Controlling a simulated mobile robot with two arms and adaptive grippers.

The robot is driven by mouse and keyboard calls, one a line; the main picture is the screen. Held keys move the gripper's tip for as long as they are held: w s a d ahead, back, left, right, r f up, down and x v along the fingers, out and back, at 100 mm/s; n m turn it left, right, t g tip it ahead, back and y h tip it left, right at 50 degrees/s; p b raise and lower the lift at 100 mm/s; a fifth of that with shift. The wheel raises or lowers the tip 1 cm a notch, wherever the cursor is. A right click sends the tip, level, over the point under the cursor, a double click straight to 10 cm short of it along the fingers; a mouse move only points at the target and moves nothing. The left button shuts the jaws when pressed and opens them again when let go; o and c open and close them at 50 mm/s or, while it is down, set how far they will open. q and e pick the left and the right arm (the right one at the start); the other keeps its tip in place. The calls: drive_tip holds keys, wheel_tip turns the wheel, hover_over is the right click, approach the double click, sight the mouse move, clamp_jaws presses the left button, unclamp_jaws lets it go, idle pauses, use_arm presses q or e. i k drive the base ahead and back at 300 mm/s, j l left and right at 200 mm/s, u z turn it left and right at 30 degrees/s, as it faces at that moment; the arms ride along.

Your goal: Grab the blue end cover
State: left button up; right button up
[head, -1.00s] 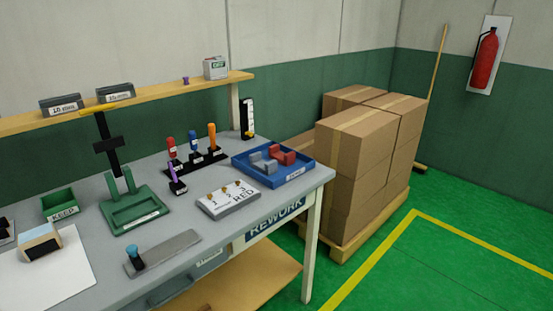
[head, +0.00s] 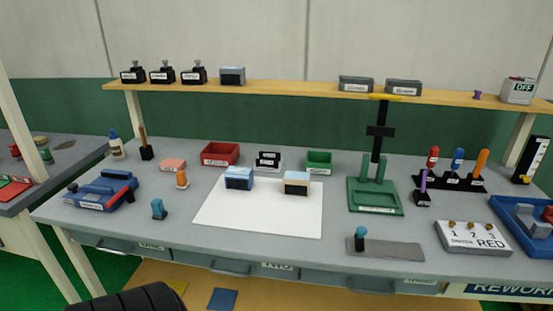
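A blue block with a dark front face (head: 238,178) sits on the white sheet (head: 262,222) in the middle of the bench; it is the likeliest blue end cover, though its label is too small to read. A similar cream-topped block with a dark front (head: 297,184) sits to its right on the sheet. Another pale blue and dark block (head: 232,76) stands on the shelf. A small blue piece (head: 158,209) stands left of the sheet. Neither gripper shows; a black ribbed part at the bottom left edge appears to be mine.
A green fixture (head: 376,198), a tool rack (head: 450,184) and a blue tray (head: 508,232) stand to the right. A blue device (head: 100,192) and a red bin (head: 220,155) are to the left. The sheet's front half is clear.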

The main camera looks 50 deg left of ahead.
sight(238, 178)
drive_tip(key=u, duration=1.9)
drive_tip(key=i+u, duration=0.1)
drive_tip(key=i, duration=0.65)
